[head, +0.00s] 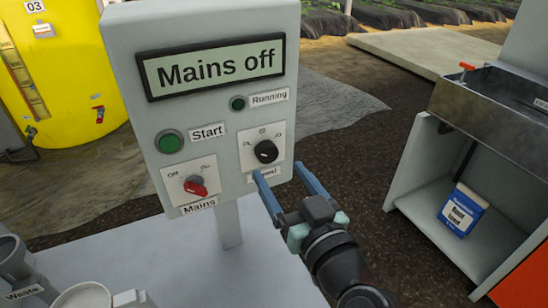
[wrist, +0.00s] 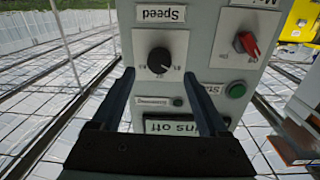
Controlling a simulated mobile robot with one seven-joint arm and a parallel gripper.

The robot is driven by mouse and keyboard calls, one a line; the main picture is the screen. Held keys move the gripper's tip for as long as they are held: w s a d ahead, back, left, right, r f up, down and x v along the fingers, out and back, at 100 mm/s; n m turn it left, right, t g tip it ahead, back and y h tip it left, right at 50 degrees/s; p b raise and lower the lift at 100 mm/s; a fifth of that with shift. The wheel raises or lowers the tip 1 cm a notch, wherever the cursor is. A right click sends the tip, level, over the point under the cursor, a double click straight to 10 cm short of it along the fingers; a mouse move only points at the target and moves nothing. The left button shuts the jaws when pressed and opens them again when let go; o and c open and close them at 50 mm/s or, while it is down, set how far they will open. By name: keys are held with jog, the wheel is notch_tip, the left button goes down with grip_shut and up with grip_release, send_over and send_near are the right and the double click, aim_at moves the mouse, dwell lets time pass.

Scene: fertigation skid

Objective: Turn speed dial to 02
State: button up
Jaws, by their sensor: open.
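The speed dial (head: 265,151) is a round black knob on a white plate, at the lower right of the grey control box (head: 120,60). Small number marks sit above it; its exact pointing is too small to tell. My gripper (head: 278,170) is in front of and just below the dial, its blue fingers spread and empty. In the wrist view the box appears upside down. There the dial (wrist: 160,60) lies between and beyond the fingertips (wrist: 158,76), apart from them. The Speed label is partly hidden by a finger in the head view.
The display (head: 216,68) reads "Mains off". A red Mains switch (head: 196,186) and a green Start button (head: 170,142) sit left of the dial. A small dark green Running lamp (head: 238,104) is above. A steel-topped bench (head: 470,110) stands at the right.

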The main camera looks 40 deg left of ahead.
aim_at(269, 156)
jog(key=x, duration=0.4)
jog(key=shift+w+a, duration=0.25)
jog(key=shift+a, duration=0.1)
grip_shut()
